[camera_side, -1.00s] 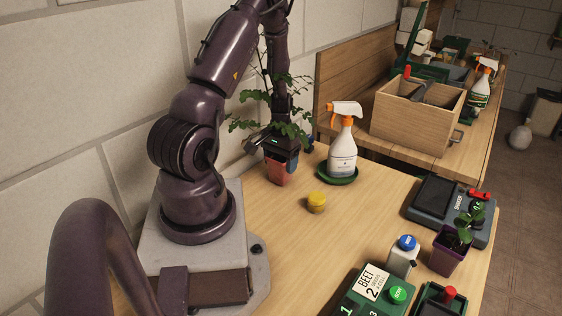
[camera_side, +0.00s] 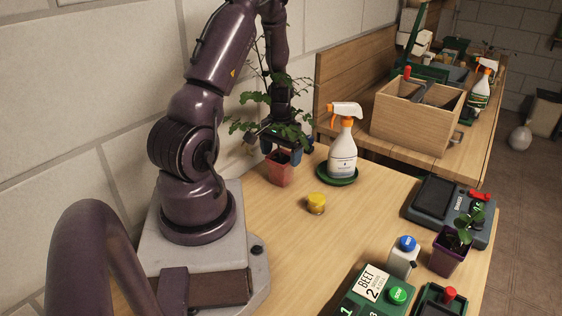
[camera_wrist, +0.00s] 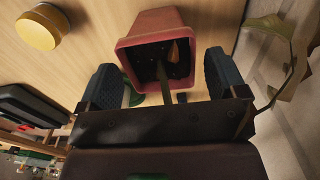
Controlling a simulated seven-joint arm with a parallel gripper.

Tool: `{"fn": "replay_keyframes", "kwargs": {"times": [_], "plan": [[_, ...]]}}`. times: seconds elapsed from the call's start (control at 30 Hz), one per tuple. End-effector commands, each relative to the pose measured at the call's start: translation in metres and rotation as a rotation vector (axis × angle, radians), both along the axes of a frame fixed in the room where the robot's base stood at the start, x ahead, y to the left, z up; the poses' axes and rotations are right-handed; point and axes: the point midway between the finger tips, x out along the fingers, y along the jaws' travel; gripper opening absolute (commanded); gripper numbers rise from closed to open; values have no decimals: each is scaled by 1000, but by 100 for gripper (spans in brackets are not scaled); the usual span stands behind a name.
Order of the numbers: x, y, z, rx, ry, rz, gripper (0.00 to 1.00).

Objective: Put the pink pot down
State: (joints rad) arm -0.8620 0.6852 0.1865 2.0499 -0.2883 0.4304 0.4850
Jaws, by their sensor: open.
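The pink pot (camera_side: 279,170) stands upright on the wooden table near the wall, with a tall leafy plant (camera_side: 272,105) growing from it. The leaves partly cover my gripper in the side view. In the wrist view the pink pot (camera_wrist: 152,35) shows its rim, dark soil and a stem. My gripper (camera_side: 284,148) is at the height of the pot's rim. Its two dark fingers (camera_wrist: 160,83) are spread apart, one on each side of the stem, with gaps between them and the pot.
A white spray bottle (camera_side: 343,150) stands on a green saucer (camera_side: 337,181) to the right of the pot. A yellow-lidded jar (camera_side: 316,203) is in front. A purple pot (camera_side: 446,256) with a seedling and a dark scale (camera_side: 432,204) are at the right. The table's middle is clear.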

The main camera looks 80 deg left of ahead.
Motion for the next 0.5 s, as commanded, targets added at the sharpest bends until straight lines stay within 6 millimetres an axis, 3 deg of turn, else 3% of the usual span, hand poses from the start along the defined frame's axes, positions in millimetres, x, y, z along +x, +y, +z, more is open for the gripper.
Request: {"fn": "replay_keyframes", "kwargs": {"times": [0.2, 0.5], "plan": [[1, 0, 50, 4, -4, -2, 90], [1, -1, 89, 1, -2, -3, 90]]}}
